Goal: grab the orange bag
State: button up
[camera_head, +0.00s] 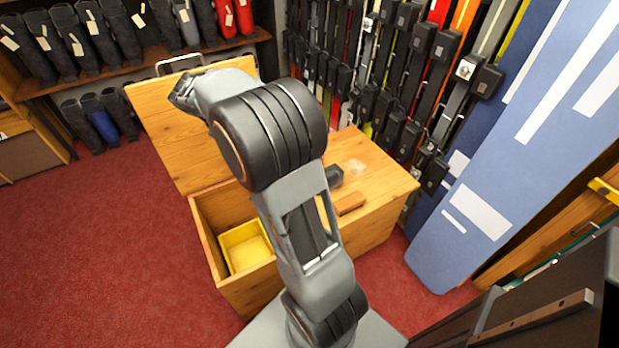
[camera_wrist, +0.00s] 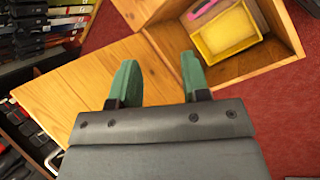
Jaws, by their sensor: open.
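I cannot make out an orange bag in either view. My gripper (camera_wrist: 160,78) shows two green fingers, apart, with nothing between them, in the wrist view. They are over the wooden bench, beside its open compartment. In the head view the end of my arm is up at the bench's raised wooden panel, and the fingers are not clear there. A yellow bin (camera_head: 229,240) sits inside the compartment of the wooden bench (camera_head: 375,172); the bin also shows in the wrist view (camera_wrist: 253,38). A pink item (camera_wrist: 207,9) lies at the bin's edge.
A brown block (camera_head: 350,203) and a small dark object (camera_head: 334,176) lie on the bench top. Skis (camera_head: 415,75) hang behind, and a tall blue board (camera_head: 500,150) stands at the right. Boots (camera_head: 105,118) line the left shelves. Red carpet (camera_head: 90,220) is clear at left.

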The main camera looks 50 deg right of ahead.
jog(key=w+d+f+n+g+h+b, duration=0.1)
jog(key=w+d+f+n+h+b, duration=0.2)
jog(key=d+f, duration=0.45)
jog(key=w+d+f+n+g+h+b, duration=0.1)
jog(key=w+d+f+g+b, duration=0.2)
jog(key=f+b, duration=0.5)
jog(key=w+d+f+n+h+b, duration=0.25)
jog(key=d+f, duration=0.45)
jog(key=f, duration=0.4)
jog(key=shift+g, duration=0.3)
jog(key=x, duration=0.2)
jog(key=b+x, duration=0.1)
jog(key=x, duration=0.2)
jog(key=f+b+x, duration=0.1)
jog(key=x, duration=0.2)
jog(key=shift+w, duration=0.2)
jog(key=shift+y, duration=0.25)
jog(key=shift+b+x, duration=1.85)
jog(key=shift+x, duration=1.25)
jog(key=shift+r, duration=0.2)
grip_shut()
